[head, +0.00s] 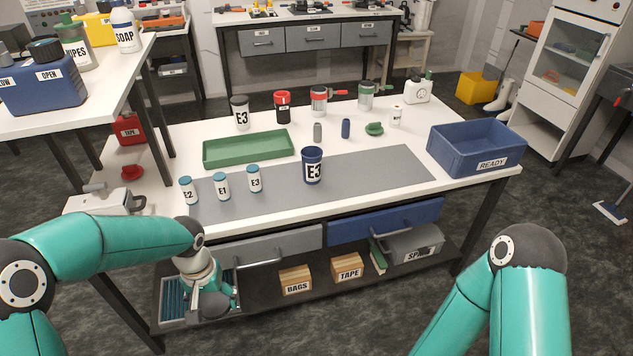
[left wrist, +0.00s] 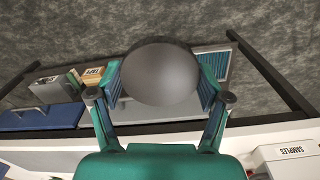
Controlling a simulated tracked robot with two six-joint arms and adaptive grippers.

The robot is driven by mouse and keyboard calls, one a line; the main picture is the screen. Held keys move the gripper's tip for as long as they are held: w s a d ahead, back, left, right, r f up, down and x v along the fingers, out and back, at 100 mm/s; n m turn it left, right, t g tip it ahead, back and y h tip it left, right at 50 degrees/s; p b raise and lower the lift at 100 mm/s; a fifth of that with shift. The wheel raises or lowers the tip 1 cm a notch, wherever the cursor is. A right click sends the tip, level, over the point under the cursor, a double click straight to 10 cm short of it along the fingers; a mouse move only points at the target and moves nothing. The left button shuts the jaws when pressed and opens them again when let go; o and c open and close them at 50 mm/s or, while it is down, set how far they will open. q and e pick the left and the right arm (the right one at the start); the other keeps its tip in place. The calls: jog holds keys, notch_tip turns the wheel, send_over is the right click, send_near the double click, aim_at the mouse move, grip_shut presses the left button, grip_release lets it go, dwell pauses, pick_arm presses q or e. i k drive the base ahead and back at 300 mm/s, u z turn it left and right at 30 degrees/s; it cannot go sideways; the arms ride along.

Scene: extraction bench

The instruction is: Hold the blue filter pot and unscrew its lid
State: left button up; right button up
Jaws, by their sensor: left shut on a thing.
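A dark blue pot (head: 312,166) with a white E3 label stands upright on the grey mat (head: 375,172) at mid-bench. My left gripper (head: 205,297) is low in front of the bench, below the top and well apart from the pot. In the left wrist view the left gripper (left wrist: 162,82) is shut on a dark grey rounded thing (left wrist: 160,70), which hides what lies behind it. I cannot tell what this thing is. My right gripper is out of view; only its arm shows at lower right.
Several small blue-capped jars, one marked E1 (head: 221,186), stand left of the pot. A green tray (head: 205,157) lies behind them. A blue READY crate (head: 445,158) is at right. Drawers (head: 265,243) and a lower shelf with boxes are below. The mat's right part is clear.

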aim_at(311, 156)
jog(key=z, duration=0.05)
jog(key=i, duration=1)
jog(key=u, duration=0.05)
